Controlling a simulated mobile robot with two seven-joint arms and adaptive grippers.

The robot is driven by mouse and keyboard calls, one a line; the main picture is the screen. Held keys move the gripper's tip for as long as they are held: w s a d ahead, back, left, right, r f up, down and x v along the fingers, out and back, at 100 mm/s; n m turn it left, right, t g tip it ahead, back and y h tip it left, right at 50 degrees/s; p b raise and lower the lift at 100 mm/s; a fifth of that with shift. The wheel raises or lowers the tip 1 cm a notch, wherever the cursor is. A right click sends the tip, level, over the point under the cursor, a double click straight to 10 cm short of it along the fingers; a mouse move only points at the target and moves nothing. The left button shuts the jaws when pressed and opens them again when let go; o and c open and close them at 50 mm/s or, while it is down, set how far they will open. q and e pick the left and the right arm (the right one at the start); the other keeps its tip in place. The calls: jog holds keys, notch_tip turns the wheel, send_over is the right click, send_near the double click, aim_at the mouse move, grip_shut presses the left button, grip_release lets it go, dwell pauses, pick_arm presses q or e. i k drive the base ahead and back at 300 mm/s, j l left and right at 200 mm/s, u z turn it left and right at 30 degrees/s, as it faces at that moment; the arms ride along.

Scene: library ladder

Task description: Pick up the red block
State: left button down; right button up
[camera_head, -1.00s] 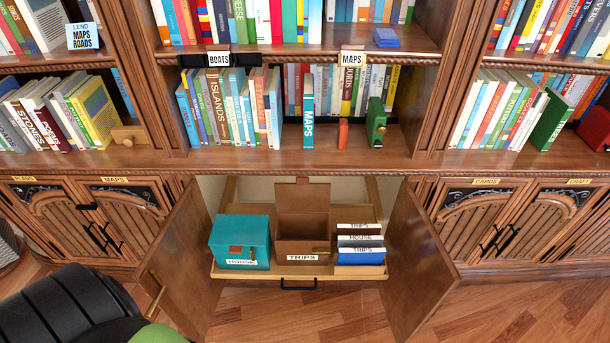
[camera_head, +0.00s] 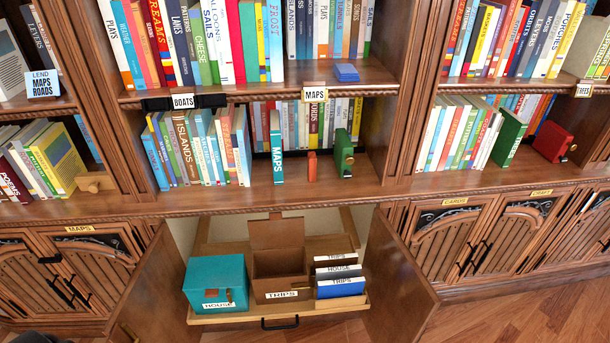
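A small upright orange-red block (camera_head: 312,166) stands on the middle shelf, between a teal MAPS book (camera_head: 277,150) and a green block-like object with a brass knob (camera_head: 343,153). It stands apart from both. A larger dark red box-like object (camera_head: 553,142) with a small brass knob sits on the same level in the right bay, beside a green book. Neither of my grippers shows in this view.
Below, two cabinet doors stand open around a pulled-out drawer (camera_head: 340,304) holding a teal HOUSE box (camera_head: 215,283), an open brown TRIPS box (camera_head: 280,270) and several label cards (camera_head: 340,287). A blue block (camera_head: 346,73) lies on the shelf above.

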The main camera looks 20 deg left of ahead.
aim_at(311, 160)
jog(key=l+u, duration=0.15)
jog(key=u, duration=0.55)
jog(key=i+l, duration=0.05)
